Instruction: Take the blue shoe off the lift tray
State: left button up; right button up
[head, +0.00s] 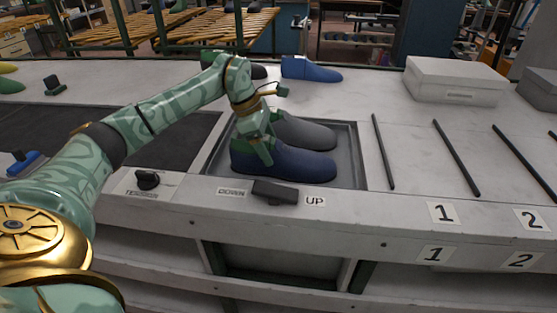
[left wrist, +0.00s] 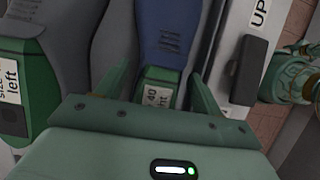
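The blue shoe (head: 295,167) stands on the near side of the lift tray (head: 350,150), toe to the right. A grey shoe (head: 312,134) stands beside it on the far side. My left gripper (head: 262,152) is over the heel end of the blue shoe. In the left wrist view my left gripper (left wrist: 160,80) is open, its fingers on either side of the green labelled top block (left wrist: 158,92) of the blue shoe (left wrist: 167,35), with gaps visible. The grey shoe (left wrist: 65,30) with its green block is to the left there. My right gripper is not in view.
A black switch (head: 275,192) between DOWN and UP labels is on the front edge. Another blue shoe (head: 312,70) lies at the back. A grey lidded box (head: 455,80) stands at the back right. Black rods (head: 457,158) divide the bench right of the tray, with empty lanes.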

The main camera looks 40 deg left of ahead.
pick_arm(q)
jog(key=c, duration=1)
jog(key=shift+w, duration=0.1)
grip_shut()
jog(key=shift+r, duration=0.15)
